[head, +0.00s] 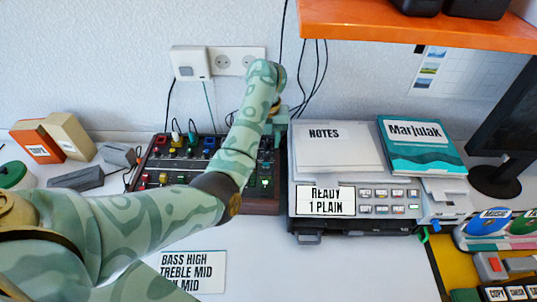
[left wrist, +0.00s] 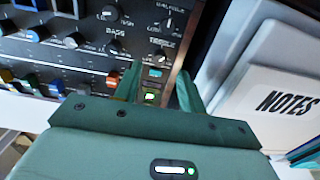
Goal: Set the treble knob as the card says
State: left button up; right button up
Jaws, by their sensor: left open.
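The mixer (head: 180,150) is a dark panel of knobs, buttons and faders on the white desk. In the left wrist view the small dark treble knob (left wrist: 161,57) sits under its "TREBLE" label near the panel's right edge. I cannot tell its exact pointer direction. My left gripper (left wrist: 158,78) is open, with its green fingers apart, just below the knob in that view; it also shows over the mixer's right side in the head view (head: 268,148). The card (head: 192,270) reads "BASS HIGH" and "TREBLE MID"; my arm partly hides its third line, which ends in "MID".
The bass knob (left wrist: 115,46) is left of the treble knob and the balance knob (left wrist: 170,22) is above it. A grey printer (head: 375,200) with notes (head: 335,150) and a teal book (head: 420,147) stands close right of the mixer. An orange shelf (head: 420,28) overhangs the upper right.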

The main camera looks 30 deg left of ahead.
aim_at(267, 153)
pick_arm(q)
notch_tip(267, 153, down, 4)
jog(key=shift+f+b, duration=0.2)
jog(key=shift+b, duration=0.6)
grip_shut()
jog(key=shift+n, duration=0.3)
jog(key=n, duration=0.2)
jog(key=shift+n, duration=0.3)
jog(key=shift+n+b, duration=0.75)
jog(key=shift+n, duration=1.35)
